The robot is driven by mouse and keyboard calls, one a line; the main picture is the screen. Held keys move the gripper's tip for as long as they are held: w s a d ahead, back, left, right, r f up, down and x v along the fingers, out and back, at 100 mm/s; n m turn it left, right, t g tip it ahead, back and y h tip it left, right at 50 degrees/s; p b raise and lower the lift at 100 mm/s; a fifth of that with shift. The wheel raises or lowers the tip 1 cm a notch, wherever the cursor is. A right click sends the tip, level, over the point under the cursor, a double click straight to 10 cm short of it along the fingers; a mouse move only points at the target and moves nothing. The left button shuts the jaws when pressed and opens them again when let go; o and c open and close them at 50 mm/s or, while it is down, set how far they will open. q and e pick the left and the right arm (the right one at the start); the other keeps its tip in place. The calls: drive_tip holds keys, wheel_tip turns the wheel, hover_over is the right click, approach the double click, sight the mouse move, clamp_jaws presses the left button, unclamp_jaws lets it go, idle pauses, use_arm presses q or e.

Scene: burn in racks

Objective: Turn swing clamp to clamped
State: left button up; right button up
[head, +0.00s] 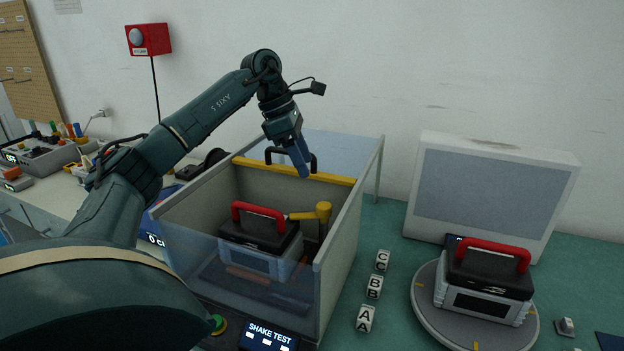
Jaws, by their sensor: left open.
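The swing clamp (323,211) is a yellow lever with a knobbed end inside the clear-walled shake test box (345,235). Its arm points left toward a grey and black unit with a red handle (258,240), which sits in the box. I cannot tell whether the clamp's arm touches the unit. My left gripper (301,165) points down over the back part of the box, above and a little left of the clamp, apart from it. Its fingers are seen edge-on, and it holds nothing that I can see. My right gripper is not in view.
The box has a yellow back edge (335,179) and a raised clear lid behind it. A second red-handled unit (487,275) stands on a round turntable (427,305) at the right. Lettered blocks (374,287) stand between. A white panel (490,190) stands behind the turntable.

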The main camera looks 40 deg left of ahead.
sight(306, 215)
use_arm(q)
drive_tip(key=shift+v, duration=0.95)
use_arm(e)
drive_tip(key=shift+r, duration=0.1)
use_arm(q)
drive_tip(key=shift+c, duration=0.2)
